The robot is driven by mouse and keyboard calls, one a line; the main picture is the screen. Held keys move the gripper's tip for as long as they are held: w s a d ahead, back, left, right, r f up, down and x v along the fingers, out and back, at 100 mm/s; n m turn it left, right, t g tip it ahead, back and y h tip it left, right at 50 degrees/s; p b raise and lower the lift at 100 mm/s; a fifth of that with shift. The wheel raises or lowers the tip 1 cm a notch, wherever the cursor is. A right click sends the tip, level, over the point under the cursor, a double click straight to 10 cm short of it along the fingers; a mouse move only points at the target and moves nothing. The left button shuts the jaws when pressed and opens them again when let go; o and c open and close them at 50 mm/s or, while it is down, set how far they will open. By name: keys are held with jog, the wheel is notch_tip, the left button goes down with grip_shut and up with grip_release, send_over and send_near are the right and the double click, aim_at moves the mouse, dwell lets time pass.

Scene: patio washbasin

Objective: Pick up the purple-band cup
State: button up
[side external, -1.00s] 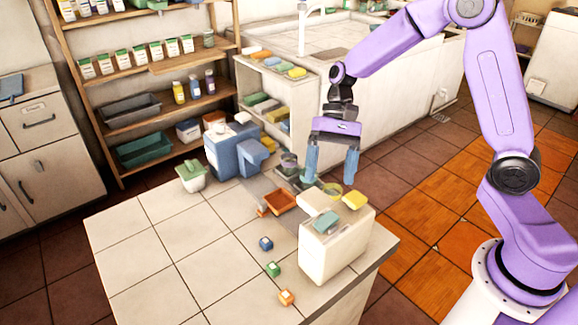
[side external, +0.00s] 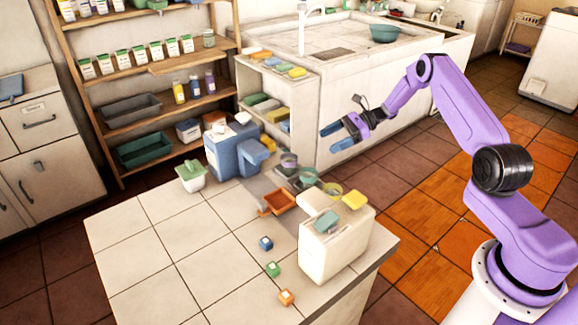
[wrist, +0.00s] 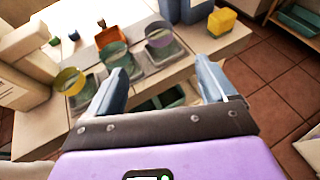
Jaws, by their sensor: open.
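The purple-band cup (side external: 288,162) stands at the far end of a row of three cups near the tiled counter's edge. It also shows in the wrist view (wrist: 160,38), beyond the space between my fingers. A green-band cup (side external: 308,177) stands beside it, and a yellow-band cup (side external: 332,191) is at the near end. The wrist view shows the green-band cup (wrist: 115,56) and yellow-band cup (wrist: 70,82) left of the purple one. My gripper (side external: 333,138) is open and empty, roughly level, off the counter's edge and apart from the cups. Its fingers (wrist: 160,75) point toward the row.
An orange tray (side external: 279,202) lies beside the cups. A blue dispenser (side external: 228,150) stands at the far end of the row, a cream box (side external: 334,245) topped with sponges at the near end.

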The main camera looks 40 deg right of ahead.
aim_at(284, 172)
jog(key=x, duration=1.7)
jog(key=shift+a, duration=0.1)
jog(key=c, duration=1)
